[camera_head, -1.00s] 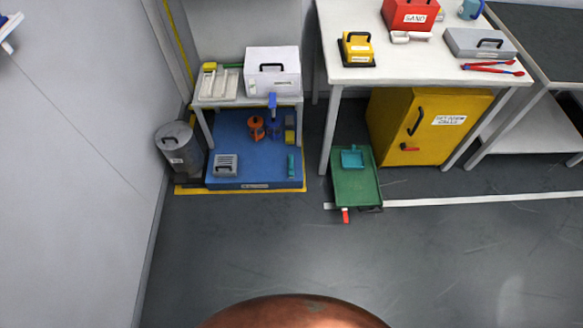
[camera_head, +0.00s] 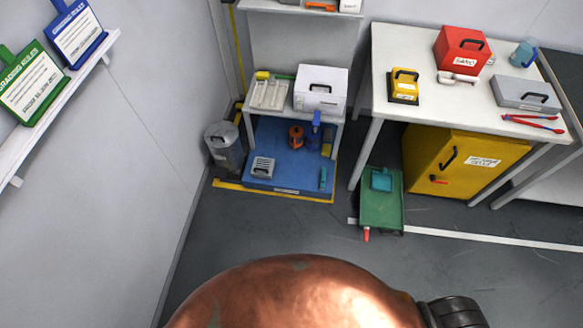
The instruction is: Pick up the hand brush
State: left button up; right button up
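No hand brush shows clearly enough for me to name it with certainty. A small yellow piece with a thin green bar (camera_head: 281,77) lies at the back of the white low table, behind a pale tray (camera_head: 269,95); it may be the brush, but it is too small to tell. A teal scoop-like piece (camera_head: 381,179) lies in the green tray (camera_head: 380,212) on the floor. Neither of my grippers is in view.
A white lidded box (camera_head: 321,91) stands on the low table above a blue platform (camera_head: 292,179). A grey bin (camera_head: 224,147) stands left of it. A yellow cabinet (camera_head: 465,145) sits under the white worktable (camera_head: 420,65). Grey floor (camera_head: 235,235) is open in front.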

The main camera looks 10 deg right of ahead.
aim_at(323, 170)
jog(key=u, duration=0.45)
jog(key=i, duration=1.6)
jog(key=z, duration=0.85)
jog(key=i, duration=0.4)
jog(key=z, duration=0.35)
